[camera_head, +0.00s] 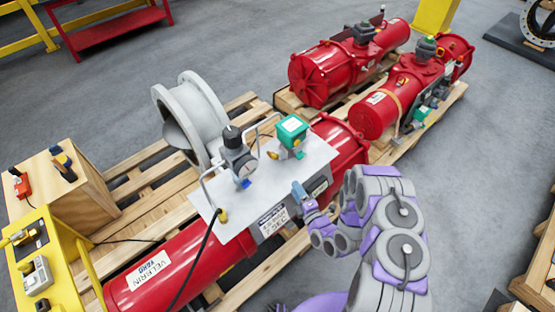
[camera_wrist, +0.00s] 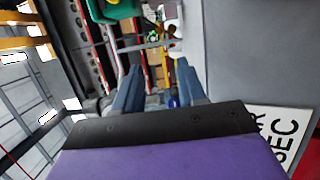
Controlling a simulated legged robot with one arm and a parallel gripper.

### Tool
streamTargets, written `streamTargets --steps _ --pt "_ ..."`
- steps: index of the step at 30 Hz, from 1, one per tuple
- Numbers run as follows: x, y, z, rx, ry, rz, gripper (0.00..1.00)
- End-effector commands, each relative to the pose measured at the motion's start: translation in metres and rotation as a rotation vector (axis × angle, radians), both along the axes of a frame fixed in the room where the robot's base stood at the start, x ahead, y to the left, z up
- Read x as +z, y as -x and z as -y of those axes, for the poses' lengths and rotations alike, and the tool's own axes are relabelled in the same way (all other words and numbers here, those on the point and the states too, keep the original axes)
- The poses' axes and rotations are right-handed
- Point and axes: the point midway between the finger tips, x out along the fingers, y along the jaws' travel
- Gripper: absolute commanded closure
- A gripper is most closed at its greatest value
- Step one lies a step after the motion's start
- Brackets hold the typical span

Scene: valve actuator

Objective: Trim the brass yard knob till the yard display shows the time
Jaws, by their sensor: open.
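My gripper (camera_head: 300,192) is at the front edge of the white panel on the long red actuator, with its blue fingers beside the grey side plate (camera_head: 262,233). The side plate carries white labels (camera_head: 274,217); a label ending in "SEC" (camera_wrist: 290,135) shows large at the right of the wrist view. A small brass fitting (camera_head: 222,215) sits at the panel's front left corner; I cannot tell if it is the yard knob. No display reading is legible.
The white panel (camera_head: 240,190) bears a gauge with a dark regulator (camera_head: 238,155), a green-topped box (camera_head: 292,130) and metal hoop handles. The actuator (camera_head: 185,265) rests on a wooden pallet. A yellow stand (camera_head: 50,262) is at left. More red actuators (camera_head: 330,75) stand behind.

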Motion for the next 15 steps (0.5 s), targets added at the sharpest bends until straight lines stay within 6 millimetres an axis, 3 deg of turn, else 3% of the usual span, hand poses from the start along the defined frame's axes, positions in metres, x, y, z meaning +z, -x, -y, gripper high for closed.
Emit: streamTargets --steps 15 --pt "0.001 -0.068 -0.04 0.003 0.0 0.007 0.6"
